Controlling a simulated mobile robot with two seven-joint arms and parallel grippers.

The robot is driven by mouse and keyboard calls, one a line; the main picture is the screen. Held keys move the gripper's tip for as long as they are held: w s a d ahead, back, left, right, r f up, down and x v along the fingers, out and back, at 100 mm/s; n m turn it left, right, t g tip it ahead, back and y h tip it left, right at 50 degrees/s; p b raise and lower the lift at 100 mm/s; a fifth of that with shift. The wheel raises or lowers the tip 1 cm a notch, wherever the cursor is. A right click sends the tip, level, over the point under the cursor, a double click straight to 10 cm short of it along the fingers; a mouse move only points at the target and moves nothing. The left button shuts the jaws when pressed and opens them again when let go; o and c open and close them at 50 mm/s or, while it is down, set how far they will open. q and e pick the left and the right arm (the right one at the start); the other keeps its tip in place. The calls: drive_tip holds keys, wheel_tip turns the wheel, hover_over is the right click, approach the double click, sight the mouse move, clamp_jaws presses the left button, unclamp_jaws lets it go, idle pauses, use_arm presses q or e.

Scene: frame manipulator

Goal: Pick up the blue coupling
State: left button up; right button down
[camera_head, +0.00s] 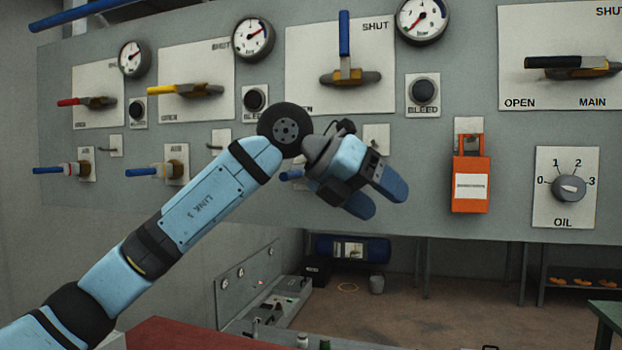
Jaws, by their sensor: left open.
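My left gripper (379,202) is in front of the grey panel (420,150), with its two blue fingers apart and pointing down and to the right. Nothing shows between the fingers. I cannot tell for certain which thing is the blue coupling. A small blue piece (290,175) shows just left of the gripper, mostly hidden behind it. My right gripper is out of view.
The panel carries gauges (253,39), lever valves (350,77), an orange lockout box (470,180) and an OIL dial (568,188). Blue-ended stubs (48,170) stick out at the left. A red surface (185,335) lies below. Open floor (420,290) shows under the panel.

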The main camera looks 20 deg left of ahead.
use_arm(q)
drive_tip(key=a+r+n+t+y, duration=0.5)
drive_tip(key=a+r+y, duration=0.4)
drive_tip(key=a+r, duration=0.55)
drive_tip(key=p, duration=0.2)
hover_over(295, 175)
drive_tip(key=w+a, duration=0.1)
drive_tip(key=w, duration=0.1)
drive_tip(key=shift+n+g, duration=0.3)
wheel_tip(295, 175, down, 6)
drive_tip(key=shift+r, duration=0.1)
drive_tip(key=x, duration=0.1)
drive_tip(key=p+x, duration=0.1)
drive_tip(key=x, duration=0.1)
drive_tip(key=p+x, duration=0.1)
drive_tip(key=x, duration=0.1)
drive_tip(key=shift+s+f, duration=0.2)
drive_tip(key=shift+f, duration=0.35)
drive_tip(key=shift+w+f, duration=0.15)
drive_tip(key=c, duration=0.6)
clamp_jaws()
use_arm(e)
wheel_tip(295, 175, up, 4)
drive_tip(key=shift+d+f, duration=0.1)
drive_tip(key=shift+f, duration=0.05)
